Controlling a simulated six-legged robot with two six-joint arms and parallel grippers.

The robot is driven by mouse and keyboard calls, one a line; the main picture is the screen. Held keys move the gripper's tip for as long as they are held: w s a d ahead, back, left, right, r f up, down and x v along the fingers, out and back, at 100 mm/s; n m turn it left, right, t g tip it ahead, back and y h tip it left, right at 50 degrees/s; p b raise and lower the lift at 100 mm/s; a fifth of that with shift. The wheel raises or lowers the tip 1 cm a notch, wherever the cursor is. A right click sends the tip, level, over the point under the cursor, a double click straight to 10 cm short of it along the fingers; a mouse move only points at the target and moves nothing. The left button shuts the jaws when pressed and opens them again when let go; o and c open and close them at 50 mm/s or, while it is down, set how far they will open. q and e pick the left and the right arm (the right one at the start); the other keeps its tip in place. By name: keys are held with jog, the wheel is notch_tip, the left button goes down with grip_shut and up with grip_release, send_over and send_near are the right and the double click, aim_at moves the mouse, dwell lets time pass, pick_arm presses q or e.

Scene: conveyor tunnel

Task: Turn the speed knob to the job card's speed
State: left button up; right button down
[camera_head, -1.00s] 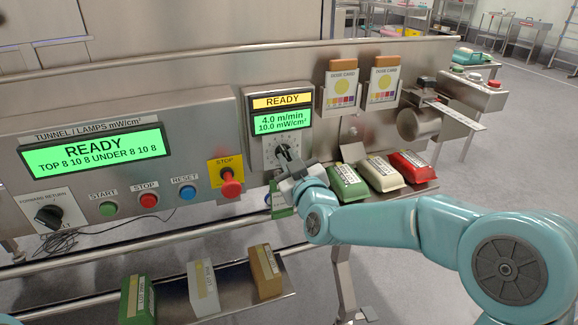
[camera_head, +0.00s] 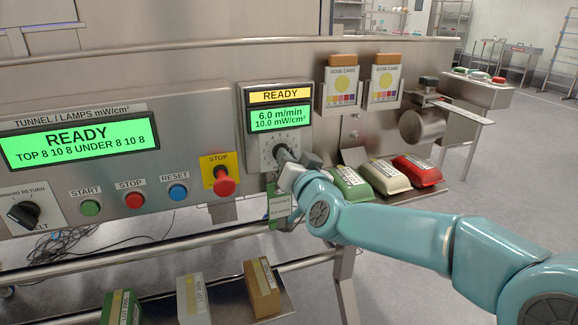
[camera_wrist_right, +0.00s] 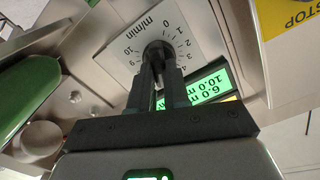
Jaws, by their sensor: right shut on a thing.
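The speed knob (camera_head: 281,149) is on a pale dial plate marked m/min, below a small green display (camera_head: 281,118) reading 6.0 m/min and 10.0 mW/cm². My right gripper (camera_head: 287,163) is shut on the knob. In the right wrist view the two dark fingertips (camera_wrist_right: 158,66) close around the knob (camera_wrist_right: 157,49) in front of the number scale. The fingers hide part of the dial and knob pointer. A green and white card (camera_head: 280,207) hangs below the dial, partly behind my gripper; its print is too small to read. My left gripper is not in view.
Green, cream and red packs (camera_head: 411,170) lie on a shelf to the right. Two dose card holders (camera_head: 342,92) are above. Several boxes (camera_head: 262,288) stand on the lower shelf.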

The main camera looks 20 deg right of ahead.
jog(key=shift+m, duration=0.3)
dwell(0.4)
jog(key=c, duration=1.1)
grip_release()
jog(key=shift+s, duration=0.15)
jog(key=s, duration=1.6)
jog(key=shift+d+p, duration=0.3)
jog(key=shift+p, duration=0.05)
